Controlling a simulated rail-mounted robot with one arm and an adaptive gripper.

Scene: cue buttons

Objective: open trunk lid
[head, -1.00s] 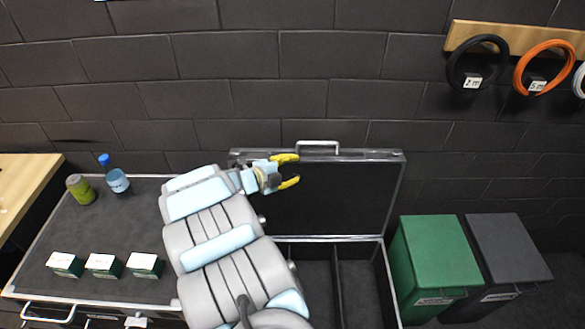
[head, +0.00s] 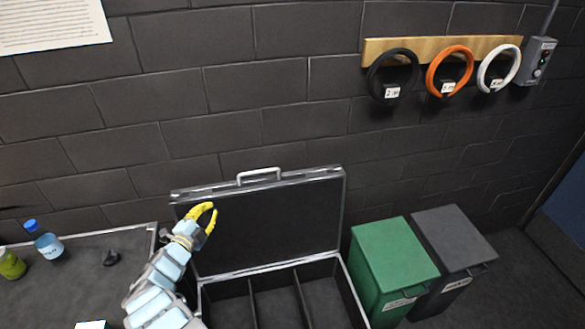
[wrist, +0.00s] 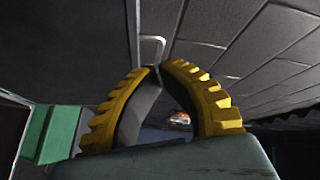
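The trunk lid (head: 268,222) stands raised and roughly upright at the back of the trunk, by the dark wall, with a silver handle (head: 259,176) on its top edge. The open trunk body (head: 347,292) shows below it, its dark inside split by dividers. My gripper (head: 211,210), with yellow fingers, is in front of the lid's left part in the head view. In the wrist view its fingertips (wrist: 157,66) come together with nothing visible between them. I cannot tell whether it touches the lid.
A green bin (head: 390,255) and a dark grey bin (head: 447,242) stand right of the trunk. A left table (head: 75,285) holds a blue-capped bottle (head: 46,243) and a green can (head: 11,264). Black, orange and white rings hang on a wall board (head: 440,48).

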